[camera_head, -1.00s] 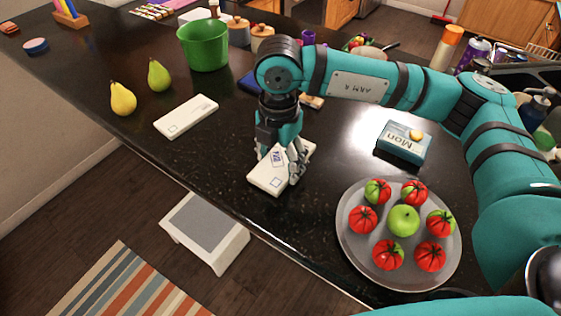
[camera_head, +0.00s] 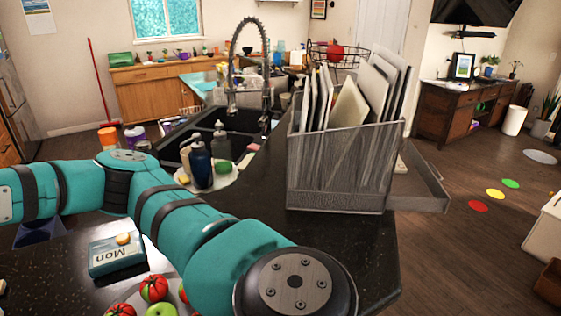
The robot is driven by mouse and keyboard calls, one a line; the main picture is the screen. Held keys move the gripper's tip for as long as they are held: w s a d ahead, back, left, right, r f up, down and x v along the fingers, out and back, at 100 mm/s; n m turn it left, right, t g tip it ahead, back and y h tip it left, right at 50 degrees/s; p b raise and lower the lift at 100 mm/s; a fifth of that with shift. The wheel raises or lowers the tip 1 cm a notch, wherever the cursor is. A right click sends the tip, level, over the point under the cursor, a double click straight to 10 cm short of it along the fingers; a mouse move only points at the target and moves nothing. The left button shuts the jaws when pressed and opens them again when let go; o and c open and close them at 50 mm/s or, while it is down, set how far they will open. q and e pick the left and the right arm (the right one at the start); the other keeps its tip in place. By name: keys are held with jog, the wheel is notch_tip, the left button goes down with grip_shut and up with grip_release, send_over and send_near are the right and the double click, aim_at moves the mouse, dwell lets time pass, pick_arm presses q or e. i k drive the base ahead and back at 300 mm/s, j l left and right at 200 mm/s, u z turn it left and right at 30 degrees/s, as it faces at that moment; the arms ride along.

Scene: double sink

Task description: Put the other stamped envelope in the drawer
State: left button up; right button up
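An open grey drawer (camera_head: 428,188) sticks out to the right behind a grey ribbed holder (camera_head: 340,170) at the counter's right end. A small pale edge shows by the drawer's left side; I cannot tell what it is, and most of the drawer's inside is hidden. No stamped envelope can be made out in this view. My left gripper is not in view either.
White and cream flat pieces (camera_head: 376,82) stand upright in the holder. Dark counter (camera_head: 350,245) is bare before the holder.

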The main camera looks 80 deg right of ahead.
aim_at(403, 191)
jog(key=k+l+z, duration=0.1)
jog(key=k+z, duration=0.15)
jog(key=k, duration=0.35)
jog(key=k+l+z, duration=0.2)
jog(key=k, duration=0.35)
jog(key=k+l+z, duration=0.1)
jog(key=l+z, duration=0.25)
jog(key=l, duration=0.35)
jog(key=l+z, duration=0.4)
jog(key=l, duration=0.3)
jog(key=i+l, duration=0.45)
